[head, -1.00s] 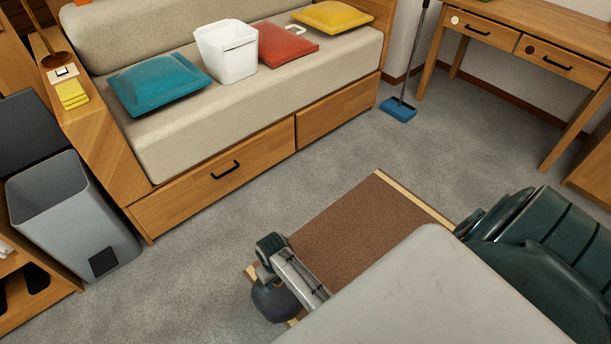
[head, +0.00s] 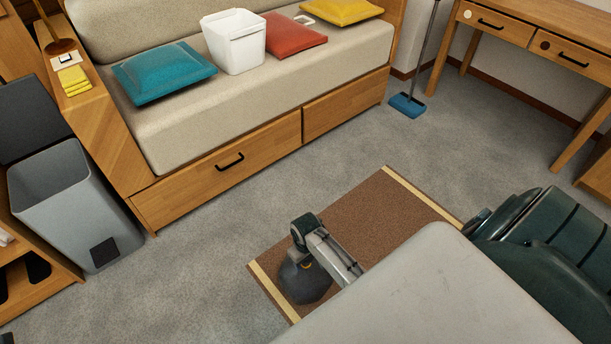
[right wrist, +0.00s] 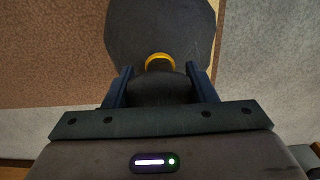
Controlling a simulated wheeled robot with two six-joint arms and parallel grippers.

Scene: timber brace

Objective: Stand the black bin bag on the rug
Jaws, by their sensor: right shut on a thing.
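The black bin bag (head: 303,284) hangs below or stands under my right gripper (head: 303,243), over the left end of the brown rug (head: 375,208) with cream end stripes. In the right wrist view, the bag (right wrist: 160,28) has a yellow tie at its neck, and my right gripper's two fingers (right wrist: 162,88) are shut on the gathered top. The rug (right wrist: 50,60) shows to the left of the bag there. I cannot tell whether the bag's base touches the rug. My left gripper is not in view.
A grey open bin (head: 75,205) stands at the left. A sofa with wooden drawers (head: 230,165) lies behind the rug, with a white bucket (head: 235,48) and cushions on it. A desk (head: 530,38) and blue-headed broom (head: 407,105) are at the right. Grey carpet surrounds the rug.

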